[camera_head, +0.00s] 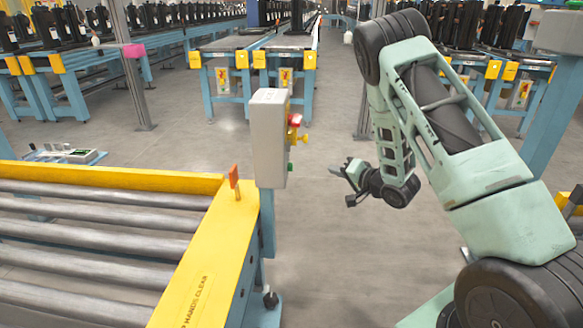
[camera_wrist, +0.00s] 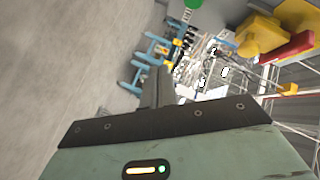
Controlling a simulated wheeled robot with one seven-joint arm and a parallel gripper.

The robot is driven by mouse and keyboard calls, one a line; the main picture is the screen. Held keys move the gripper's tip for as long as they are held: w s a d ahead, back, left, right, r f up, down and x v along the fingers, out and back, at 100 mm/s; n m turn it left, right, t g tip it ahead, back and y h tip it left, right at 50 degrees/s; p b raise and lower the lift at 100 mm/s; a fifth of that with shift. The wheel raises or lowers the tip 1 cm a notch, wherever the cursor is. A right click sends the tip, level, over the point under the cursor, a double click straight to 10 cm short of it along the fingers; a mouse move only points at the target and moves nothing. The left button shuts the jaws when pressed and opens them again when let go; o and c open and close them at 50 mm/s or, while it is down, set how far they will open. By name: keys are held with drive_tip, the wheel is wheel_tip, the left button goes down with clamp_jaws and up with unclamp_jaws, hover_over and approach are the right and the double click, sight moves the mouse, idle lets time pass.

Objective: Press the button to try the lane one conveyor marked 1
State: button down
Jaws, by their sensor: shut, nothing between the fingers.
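A grey control box (camera_head: 268,138) stands on a post at the corner of the near roller conveyor (camera_head: 200,180). Its right side carries a red button (camera_head: 295,120) on a yellow part and, lower, a green button (camera_head: 291,167). No mark 1 is readable. My gripper (camera_head: 349,172) is to the right of the box, apart from it, pointing left at about the green button's height in the picture. In the wrist view my gripper (camera_wrist: 159,72) has its fingers together and empty. The green button (camera_wrist: 193,4) is cut by the top edge; the red button (camera_wrist: 288,47) is at upper right.
The conveyor has a yellow frame and an upright orange piece (camera_head: 234,177) beside the box. Grey floor (camera_head: 330,240) lies clear between the conveyor and my arm. Other conveyors (camera_head: 225,62) with dark units stand farther back. A grey post (camera_head: 137,85) stands at left.

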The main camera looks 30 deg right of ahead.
drive_tip(key=shift+a, duration=0.1)
drive_tip(key=w+a, duration=0.5)
drive_tip(key=a, duration=0.2)
drive_tip(key=shift+a, duration=0.15)
idle(2.1)
drive_tip(key=shift+w+a, duration=0.2)
drive_tip(key=shift+a, duration=0.05)
drive_tip(key=shift+w+a, duration=0.3)
drive_tip(key=shift+a, duration=0.15)
idle(0.8)
idle(0.4)
drive_tip(key=shift+s+d, duration=0.5)
drive_tip(key=shift+d, duration=0.25)
drive_tip(key=shift+s+d, duration=0.1)
drive_tip(key=shift+s+d, duration=0.7)
drive_tip(key=shift+d, duration=0.3)
drive_tip(key=shift+s+d, duration=0.65)
drive_tip(key=shift+d, duration=0.35)
